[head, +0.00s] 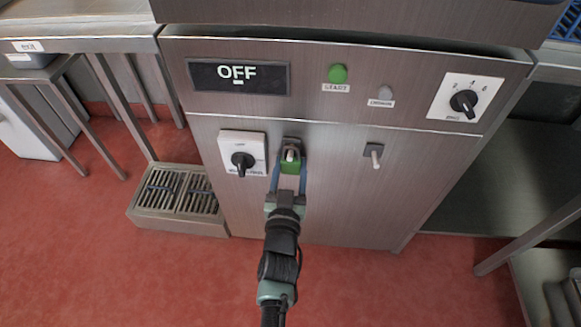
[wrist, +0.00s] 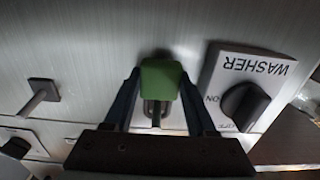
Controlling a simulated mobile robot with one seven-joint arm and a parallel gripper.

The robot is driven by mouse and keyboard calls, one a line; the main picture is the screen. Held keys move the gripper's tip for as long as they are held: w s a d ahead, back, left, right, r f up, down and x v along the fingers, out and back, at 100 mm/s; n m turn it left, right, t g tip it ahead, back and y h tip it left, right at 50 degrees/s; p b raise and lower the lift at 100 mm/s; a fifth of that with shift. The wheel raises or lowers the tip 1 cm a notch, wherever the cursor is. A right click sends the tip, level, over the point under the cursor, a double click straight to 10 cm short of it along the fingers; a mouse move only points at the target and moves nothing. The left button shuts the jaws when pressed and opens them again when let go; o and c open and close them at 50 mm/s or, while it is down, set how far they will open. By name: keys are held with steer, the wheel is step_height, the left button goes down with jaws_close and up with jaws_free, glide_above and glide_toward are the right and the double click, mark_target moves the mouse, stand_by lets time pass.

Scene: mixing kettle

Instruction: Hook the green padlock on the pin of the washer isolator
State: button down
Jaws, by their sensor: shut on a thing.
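My gripper (head: 288,185) is shut on the green padlock (head: 290,167), its fingers on either side of the body. In the wrist view, which is upside down, the padlock (wrist: 160,78) sits between the fingertips (wrist: 158,84). Its dark shackle (wrist: 148,112) points up toward the pin on the panel. The pale pin (head: 290,154) shows within the shackle outline; I cannot tell whether the shackle rests on it. The washer isolator (head: 229,139) is a white plate with a black knob (head: 242,161), left of the padlock. Its WASHER label (wrist: 254,64) shows in the wrist view.
A second pin (head: 374,156) stands out to the right. Above are a display reading OFF (head: 238,76), a green button (head: 338,73), a grey button (head: 385,93) and a rotary dial (head: 464,102). A grated floor box (head: 180,221) lies lower left.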

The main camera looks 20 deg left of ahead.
jaws_free()
stand_by(0.5)
steer(key=shift+s, duration=0.15)
steer(key=v, duration=0.6)
steer(key=shift+s+d+p, duration=0.15)
steer(key=shift+s+p, duration=0.15)
steer(key=shift+s, duration=0.05)
stand_by(0.4)
stand_by(0.4)
